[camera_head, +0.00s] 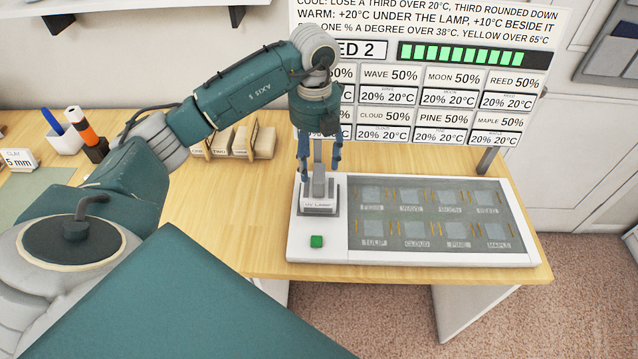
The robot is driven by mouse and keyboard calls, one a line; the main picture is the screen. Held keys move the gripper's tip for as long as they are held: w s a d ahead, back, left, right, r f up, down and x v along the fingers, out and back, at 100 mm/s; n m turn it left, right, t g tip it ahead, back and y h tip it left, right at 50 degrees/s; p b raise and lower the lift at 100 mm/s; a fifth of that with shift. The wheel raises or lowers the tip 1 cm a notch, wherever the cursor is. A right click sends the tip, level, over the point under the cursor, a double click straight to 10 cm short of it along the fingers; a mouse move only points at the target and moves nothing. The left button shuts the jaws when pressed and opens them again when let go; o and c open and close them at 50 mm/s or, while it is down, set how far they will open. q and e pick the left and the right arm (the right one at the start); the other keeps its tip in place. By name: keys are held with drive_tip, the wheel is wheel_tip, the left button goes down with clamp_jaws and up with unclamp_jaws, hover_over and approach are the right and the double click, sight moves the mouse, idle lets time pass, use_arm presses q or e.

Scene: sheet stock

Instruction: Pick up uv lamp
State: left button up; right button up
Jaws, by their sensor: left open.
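The grey uv lamp (319,184) stands upright in a small holder with a "UV LAMP" label (319,206), at the left end of a white tray unit (300,236). My left gripper (320,170) points down from above it. Its blue fingers are open, one on each side of the lamp's upper part. I cannot tell whether they touch it. The gripper body hides what is above the lamp. My right gripper is not in view.
The unit has a green button (316,241) and a dark panel (365,237) with several labelled squares. A sign board (470,60) stands behind it. Bare wood (225,215) lies left of the unit.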

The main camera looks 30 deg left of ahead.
sight(316, 172)
use_arm(q)
drive_tip(key=shift+f+p, duration=0.3)
drive_tip(key=shift+f, duration=0.05)
wheel_tip(316, 172, down, 4)
drive_tip(key=shift+r+p, duration=0.15)
drive_tip(key=shift+p, duration=0.65)
drive_tip(key=shift+w+a+f, duration=0.1)
drive_tip(key=shift+f, duration=0.35)
drive_tip(key=c, duration=1.3)
drive_tip(key=shift+r, duration=0.1)
clamp_jaws()
drive_tip(key=shift+r, duration=0.1)
